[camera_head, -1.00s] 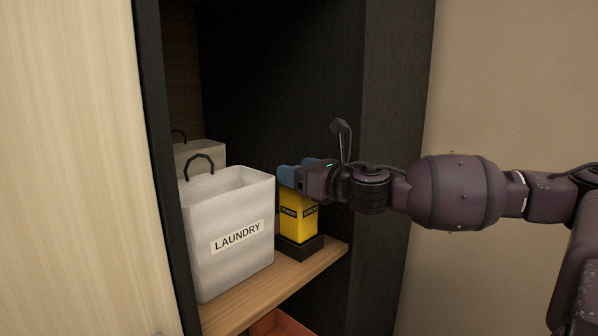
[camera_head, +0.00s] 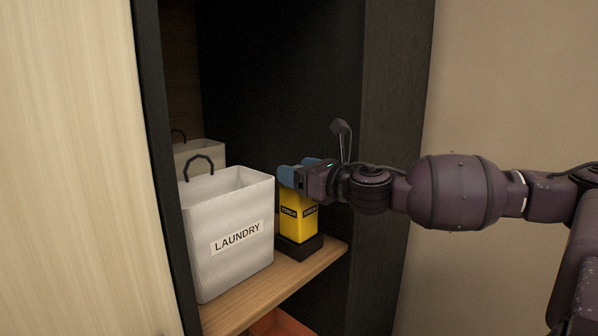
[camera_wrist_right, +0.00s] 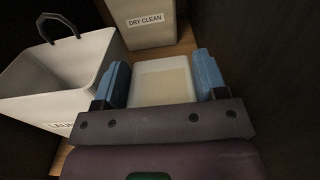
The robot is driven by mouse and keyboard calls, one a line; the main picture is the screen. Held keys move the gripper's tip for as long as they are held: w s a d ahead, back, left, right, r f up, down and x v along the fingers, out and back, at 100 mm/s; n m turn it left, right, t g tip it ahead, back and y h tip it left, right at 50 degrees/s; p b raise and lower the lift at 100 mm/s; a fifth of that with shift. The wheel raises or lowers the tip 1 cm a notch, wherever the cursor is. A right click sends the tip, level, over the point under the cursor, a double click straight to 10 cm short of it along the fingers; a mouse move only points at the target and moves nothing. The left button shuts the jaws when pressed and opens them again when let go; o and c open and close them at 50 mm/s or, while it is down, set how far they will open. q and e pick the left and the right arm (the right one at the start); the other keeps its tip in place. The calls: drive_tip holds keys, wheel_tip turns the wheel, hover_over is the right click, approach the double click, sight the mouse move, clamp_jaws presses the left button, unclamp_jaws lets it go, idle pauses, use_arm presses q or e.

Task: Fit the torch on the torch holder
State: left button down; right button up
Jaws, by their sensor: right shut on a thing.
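The torch (camera_head: 297,222) is a yellow upright block with a black TORCH label, on the wooden shelf in the closet. Its lower end meets a black square holder (camera_head: 301,247); I cannot tell how deep it sits in it. My right gripper (camera_head: 300,175) is shut on the torch's upper part, coming in from the right, and hides its top in the head view. In the right wrist view, the torch's pale top (camera_wrist_right: 161,82) lies between the two blue fingers. My left gripper is not in view.
A white LAUNDRY bag (camera_head: 228,243) stands close to the left of the torch. A DRY CLEAN bag (camera_wrist_right: 144,22) stands behind. The dark closet wall (camera_head: 385,130) is close on the right. An orange thing (camera_head: 280,323) shows below the shelf (camera_head: 268,287).

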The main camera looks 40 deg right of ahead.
sight(299, 204)
drive_tip(key=shift+f+b, duration=0.3)
drive_tip(key=shift+f, duration=0.1)
idle(0.3)
drive_tip(key=shift+f, duration=0.35)
idle(0.4)
drive_tip(key=shift+f+b, duration=0.4)
drive_tip(key=shift+b, duration=0.1)
drive_tip(key=shift+f, duration=0.45)
idle(0.6)
drive_tip(key=o, duration=1.5)
drive_tip(key=shift+o, duration=0.2)
